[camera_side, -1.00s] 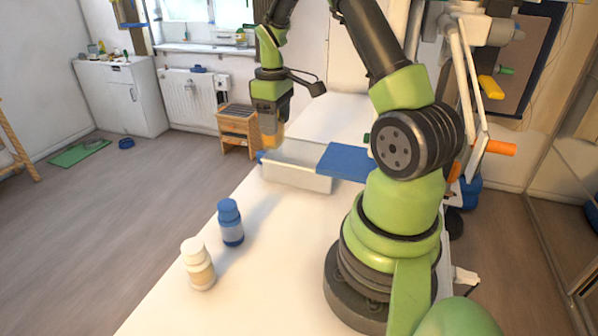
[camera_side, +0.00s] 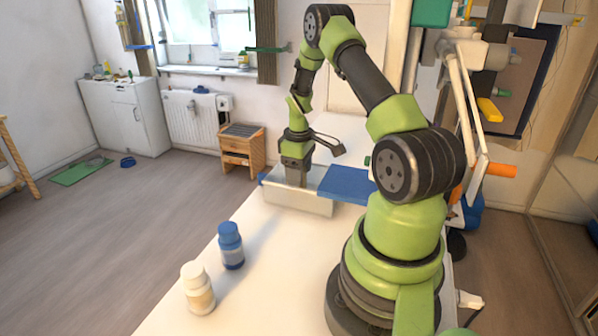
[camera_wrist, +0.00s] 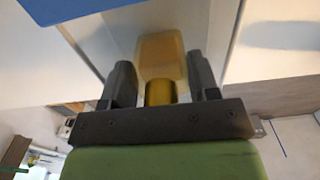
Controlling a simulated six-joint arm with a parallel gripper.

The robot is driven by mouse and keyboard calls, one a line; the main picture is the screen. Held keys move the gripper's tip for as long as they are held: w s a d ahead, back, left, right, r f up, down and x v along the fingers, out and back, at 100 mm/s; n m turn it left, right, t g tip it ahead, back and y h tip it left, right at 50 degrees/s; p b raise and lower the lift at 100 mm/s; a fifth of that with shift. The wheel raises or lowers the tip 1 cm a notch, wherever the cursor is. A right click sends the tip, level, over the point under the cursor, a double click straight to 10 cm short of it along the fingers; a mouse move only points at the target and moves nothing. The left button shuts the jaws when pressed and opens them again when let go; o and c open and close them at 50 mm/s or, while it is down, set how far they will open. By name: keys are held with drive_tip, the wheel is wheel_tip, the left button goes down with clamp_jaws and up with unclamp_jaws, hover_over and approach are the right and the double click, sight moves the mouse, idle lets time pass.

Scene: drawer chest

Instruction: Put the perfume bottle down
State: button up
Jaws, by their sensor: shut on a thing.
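My gripper (camera_side: 296,180) reaches down into the open white drawer (camera_side: 300,204) of the chest in the side view. In the wrist view my gripper (camera_wrist: 161,76) is shut on the perfume bottle (camera_wrist: 162,56), an amber bottle with a darker gold cap between the two dark fingers. The drawer's pale walls (camera_wrist: 222,40) show around it in the wrist view. The bottle is hidden behind the drawer's near wall in the side view. I cannot tell whether it touches the drawer floor.
The chest's blue top (camera_side: 346,185) adjoins the drawer on the right. A blue-capped bottle (camera_side: 231,250) and a white-capped bottle (camera_side: 198,292) stand on the white table (camera_side: 275,262) towards the front left. The table between them and the drawer is clear.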

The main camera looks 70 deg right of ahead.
drive_tip(key=shift+f, duration=0.15)
drive_tip(key=o, duration=1.1)
wheel_tip(320, 180, up, 12)
drive_tip(key=a+r+m+t, duration=0.1)
drive_tip(key=a+r+t, duration=0.1)
drive_tip(key=a+r, duration=0.55)
drive_tip(key=a+r+m+t, duration=0.15)
drive_tip(key=a+r, duration=0.35)
drive_tip(key=a, duration=0.5)
drive_tip(key=s+a+t, duration=0.1)
drive_tip(key=s+a, duration=0.2)
drive_tip(key=s+a+r+m+t+y, duration=0.1)
drive_tip(key=s+a, duration=0.2)
drive_tip(key=a, duration=0.1)
drive_tip(key=s+a+r+t+y, duration=0.1)
drive_tip(key=s+a, duration=0.2)
drive_tip(key=a, duration=0.1)
drive_tip(key=shift+a+r+t, duration=0.15)
drive_tip(key=shift+a+t, duration=0.05)
drive_tip(key=shift+t, duration=0.15)
